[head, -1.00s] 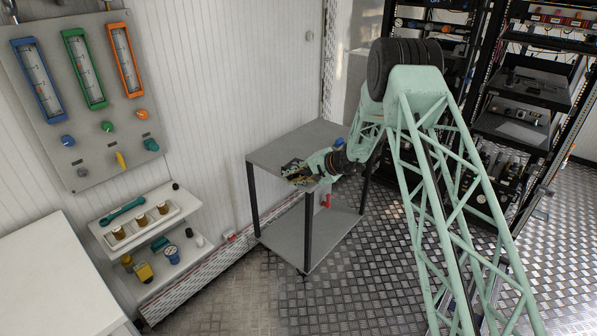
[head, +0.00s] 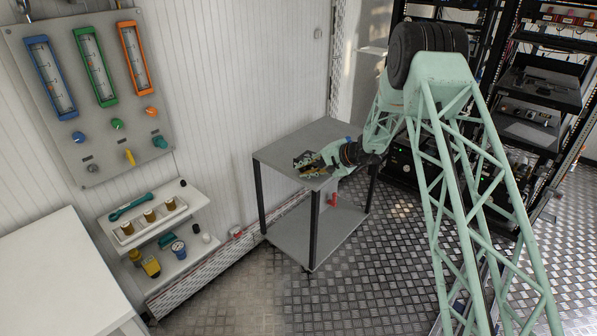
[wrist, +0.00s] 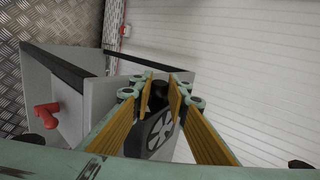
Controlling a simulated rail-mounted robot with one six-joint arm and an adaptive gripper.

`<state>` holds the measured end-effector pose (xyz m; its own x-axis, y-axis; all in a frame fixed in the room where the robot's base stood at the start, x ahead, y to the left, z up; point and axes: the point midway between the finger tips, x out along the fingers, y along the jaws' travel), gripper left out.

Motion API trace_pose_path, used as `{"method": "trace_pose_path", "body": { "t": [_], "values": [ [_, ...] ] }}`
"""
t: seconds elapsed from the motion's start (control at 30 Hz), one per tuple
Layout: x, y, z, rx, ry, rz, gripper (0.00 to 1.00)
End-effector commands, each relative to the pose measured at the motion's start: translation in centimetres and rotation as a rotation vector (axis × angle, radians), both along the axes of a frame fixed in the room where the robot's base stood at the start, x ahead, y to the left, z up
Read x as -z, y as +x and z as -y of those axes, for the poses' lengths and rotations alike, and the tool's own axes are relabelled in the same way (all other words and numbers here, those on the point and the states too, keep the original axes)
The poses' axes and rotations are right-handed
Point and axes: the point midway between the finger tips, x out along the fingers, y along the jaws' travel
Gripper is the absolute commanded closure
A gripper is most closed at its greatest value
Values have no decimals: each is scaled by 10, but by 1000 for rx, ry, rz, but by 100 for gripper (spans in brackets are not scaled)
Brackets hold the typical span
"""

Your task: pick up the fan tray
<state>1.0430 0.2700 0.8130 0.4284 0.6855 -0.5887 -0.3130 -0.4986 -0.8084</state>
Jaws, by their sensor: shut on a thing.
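The fan tray (wrist: 152,136) is a dark unit with a round grey fan face, seen in the wrist view just below and between my fingers. In the head view the fan tray (head: 304,159) is a small dark shape at the top of the grey cart. My gripper (wrist: 161,88) has yellow-padded fingers and is shut on a black part of the fan tray. In the head view my gripper (head: 313,171) is over the cart top, partly covering the tray. I cannot tell whether the tray touches the cart top.
The grey two-shelf cart (head: 290,147) stands by the white wall. A red item (head: 333,199) shows under its top. A wall shelf (head: 190,219) with tools, a gauge board (head: 61,128) and a white table (head: 55,265) are left. Equipment racks (head: 535,105) stand right.

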Motion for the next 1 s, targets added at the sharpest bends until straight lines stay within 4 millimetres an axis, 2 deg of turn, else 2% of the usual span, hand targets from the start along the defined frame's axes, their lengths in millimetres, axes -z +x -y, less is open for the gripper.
{"method": "trace_pose_path", "body": {
  "t": [0.3, 0.53, 0.8, 1.0],
  "values": [
    [-7, -12, 62, 1, 0, 0, 94],
    [-10, -19, 101, 1, 0, 0, 94],
    [-12, -24, 126, 0, -1, 1, 94],
    [-13, -26, 132, -1, 0, 1, 94]
  ]
}}
